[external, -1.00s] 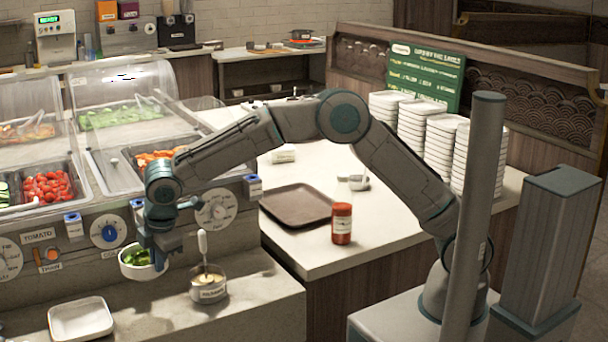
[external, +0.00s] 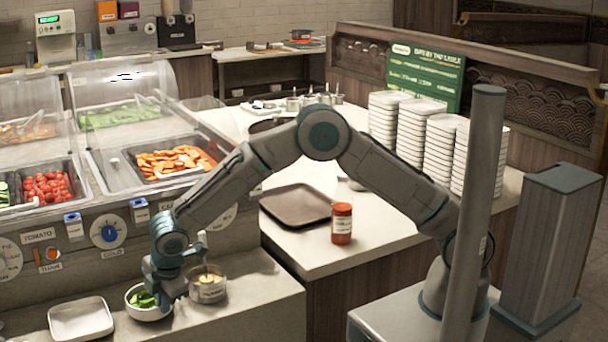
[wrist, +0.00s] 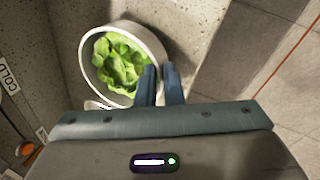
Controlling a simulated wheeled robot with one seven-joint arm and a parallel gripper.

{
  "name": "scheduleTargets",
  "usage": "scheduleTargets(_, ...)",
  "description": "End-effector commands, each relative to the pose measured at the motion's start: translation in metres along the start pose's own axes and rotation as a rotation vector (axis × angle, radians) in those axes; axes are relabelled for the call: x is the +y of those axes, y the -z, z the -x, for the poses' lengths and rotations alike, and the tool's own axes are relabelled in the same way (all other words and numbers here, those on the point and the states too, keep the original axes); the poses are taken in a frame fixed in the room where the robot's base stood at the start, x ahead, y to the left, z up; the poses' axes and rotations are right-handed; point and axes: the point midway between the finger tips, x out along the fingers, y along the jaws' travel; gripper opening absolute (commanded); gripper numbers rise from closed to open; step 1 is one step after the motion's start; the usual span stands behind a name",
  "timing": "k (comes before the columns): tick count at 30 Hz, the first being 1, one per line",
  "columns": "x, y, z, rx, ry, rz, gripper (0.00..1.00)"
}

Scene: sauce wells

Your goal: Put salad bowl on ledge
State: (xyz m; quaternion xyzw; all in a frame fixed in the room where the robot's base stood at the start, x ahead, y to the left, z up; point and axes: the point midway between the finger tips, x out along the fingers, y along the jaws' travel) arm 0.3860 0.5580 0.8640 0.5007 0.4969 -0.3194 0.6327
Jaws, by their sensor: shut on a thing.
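The salad bowl (external: 149,313) is a white round bowl with green leaves in it. My gripper (external: 168,300) is shut on the bowl's near-right rim. In the wrist view the bowl (wrist: 152,40) is upper left of centre, and my gripper's two fingers (wrist: 160,82) pinch its rim.
The white square dish (external: 81,320) is left of the bowl. The sauce pot (external: 208,290) with a ladle stands close on the right. Knobs and labels line the counter front above. A red jar (external: 342,224) and a brown tray (external: 296,206) are on the right counter.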

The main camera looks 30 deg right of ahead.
Motion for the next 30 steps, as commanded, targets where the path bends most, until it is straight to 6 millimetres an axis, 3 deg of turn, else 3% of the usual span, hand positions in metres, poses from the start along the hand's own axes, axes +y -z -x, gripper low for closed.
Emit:
scheduleTargets(7, 0.000, 0.000, -0.002, 0.001, -0.001, -0.001, 0.00)
scheduleTargets(10, 0.000, 0.000, -0.001, 0.000, -0.001, -0.001, 0.29)
scheduleTargets(22, 0.001, 0.000, 0.005, 0.001, -0.001, -0.001, 0.29)
scheduleTargets(30, 0.001, 0.001, 0.056, 0.003, -0.004, -0.002, 0.29)
